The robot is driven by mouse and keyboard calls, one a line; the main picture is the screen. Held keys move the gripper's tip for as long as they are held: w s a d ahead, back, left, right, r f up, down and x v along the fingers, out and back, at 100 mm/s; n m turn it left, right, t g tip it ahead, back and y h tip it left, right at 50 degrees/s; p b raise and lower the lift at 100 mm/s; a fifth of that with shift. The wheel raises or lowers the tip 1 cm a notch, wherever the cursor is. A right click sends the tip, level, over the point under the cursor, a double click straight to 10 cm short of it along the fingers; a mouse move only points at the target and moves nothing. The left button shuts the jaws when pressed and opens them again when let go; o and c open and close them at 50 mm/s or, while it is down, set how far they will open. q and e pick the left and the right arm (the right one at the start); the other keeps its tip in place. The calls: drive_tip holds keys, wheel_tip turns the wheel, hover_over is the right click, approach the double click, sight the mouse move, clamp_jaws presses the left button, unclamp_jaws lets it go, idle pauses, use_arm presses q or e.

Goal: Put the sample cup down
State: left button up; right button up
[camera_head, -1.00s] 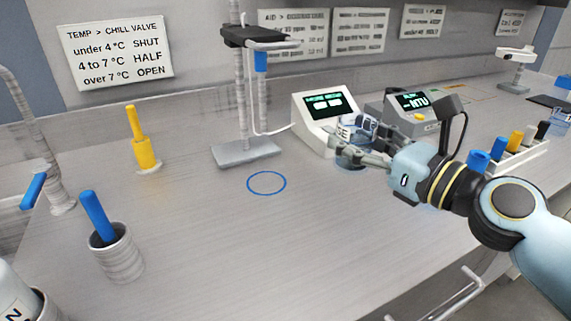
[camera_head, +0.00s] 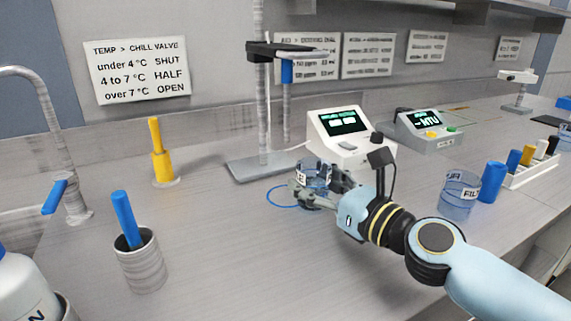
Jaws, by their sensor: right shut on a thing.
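The sample cup (camera_head: 315,172) is clear, with a bluish tint and a white label of which only the end, an "E", shows. My right gripper (camera_head: 312,192) is shut on it, its fingers around the cup's lower part. The cup looks upright. It is at the right side of a blue ring (camera_head: 269,196) marked on the counter, and cup and fingers hide the ring's right part. I cannot tell whether the cup's base touches the counter. My left gripper is not in view.
A stand (camera_head: 250,168) with a clamped blue-topped probe is just behind the ring. A white meter (camera_head: 355,150) and a grey one (camera_head: 428,140) stand behind. A second clear cup (camera_head: 457,195) is at right.

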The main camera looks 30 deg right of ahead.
drive_tip(key=w, duration=0.2)
drive_tip(key=shift+w+a, duration=0.25)
drive_tip(key=shift+w, duration=0.6)
drive_tip(key=w, duration=0.3)
drive_tip(key=shift+w+a, duration=0.35)
drive_tip(key=shift+a, duration=0.05)
drive_tip(key=shift+s+f+b, duration=0.1)
drive_tip(key=shift+f+b, duration=0.25)
drive_tip(key=shift+f, duration=0.3)
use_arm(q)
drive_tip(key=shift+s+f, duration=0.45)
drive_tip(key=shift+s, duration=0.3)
use_arm(e)
drive_tip(key=shift+f, duration=0.15)
drive_tip(key=shift+f+b, duration=0.2)
drive_tip(key=shift+b, duration=0.15)
drive_tip(key=o, duration=1.3)
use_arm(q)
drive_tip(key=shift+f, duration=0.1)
use_arm(e)
drive_tip(key=shift+o, duration=0.2)
